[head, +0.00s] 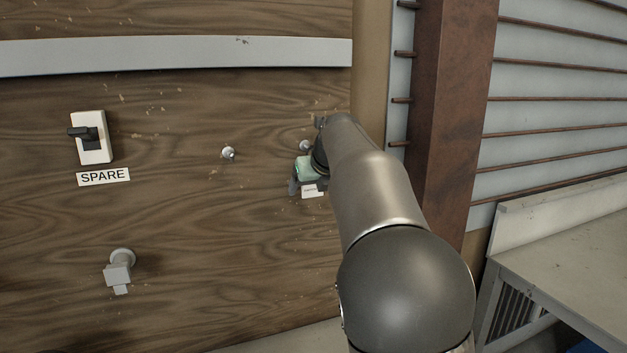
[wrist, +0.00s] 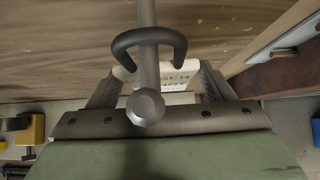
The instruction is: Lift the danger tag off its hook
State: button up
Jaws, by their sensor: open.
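In the wrist view, a grey hook rod (wrist: 149,60) with a faceted end juts out from the wooden board. A black loop (wrist: 125,44) arches over the rod, with the pale danger tag (wrist: 178,76) below it; its lettering is only partly readable. My gripper (wrist: 160,84) is open, one finger on each side of the tag. I cannot tell if either finger touches it. In the head view, my gripper (head: 307,170) is at the board's right part, and my arm and hand hide most of the tag and hook.
A bare peg (head: 228,153) stands left of my gripper. Further left are a switch (head: 92,138) above a SPARE label (head: 103,177) and a grey fitting (head: 119,268). A rusty post (head: 452,110) and a bench (head: 560,255) stand to the right.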

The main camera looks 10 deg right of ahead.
jog(key=c, duration=1)
jog(key=shift+r+p, duration=0.65)
jog(key=shift+p, duration=0.2)
jog(key=shift+s, duration=0.1)
jog(key=shift+s+d+r+b, duration=0.1)
jog(key=shift+s+r+b, duration=0.05)
jog(key=shift+s, duration=0.5)
jog(key=shift+s+d+r+b, duration=0.1)
jog(key=shift+s+d+b, duration=0.1)
jog(key=shift+s, duration=0.5)
jog(key=shift+s+d+r+b, duration=0.1)
jog(key=shift+s+r+b, duration=0.05)
jog(key=shift+s, duration=0.5)
jog(key=shift+s+d+b, duration=0.15)
jog(key=shift+s+b, duration=0.3)
jog(key=shift+s, duration=0.7)
jog(key=shift+s+d+b, duration=0.2)
jog(key=shift+s+b, duration=0.2)
jog(key=shift+s, duration=0.75)
jog(key=shift+s+d+b, duration=0.15)
jog(key=shift+s+b, duration=0.3)
jog(key=shift+s, duration=0.7)
